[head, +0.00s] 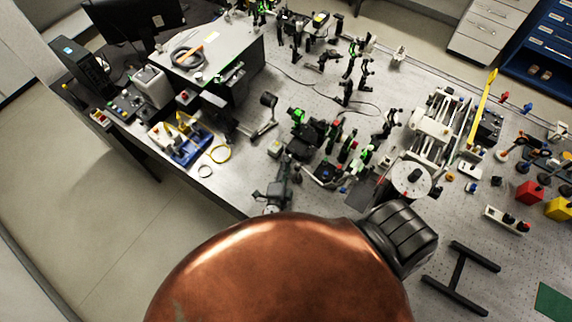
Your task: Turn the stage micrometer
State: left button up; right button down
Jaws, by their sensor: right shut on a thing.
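My right gripper (281,183) is small and dark at the front edge of the optical bench, just above my copper-coloured arm link. It is shut on the stage micrometer at the near side of a group of optics mounts. The micrometer is too small and too covered by the fingers to make out, so its turn and markings cannot be read. My left gripper is not in view.
Optics mounts with green and red parts (345,150) crowd the bench just beyond the gripper. A white round disc (411,178) stands to the right. The bench's left front strip is fairly clear.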

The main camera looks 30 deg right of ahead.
jog(key=shift+f, duration=0.1)
dwell(0.5)
jog(key=c, duration=1.9)
grip_release()
jog(key=shift+v, duration=3.85)
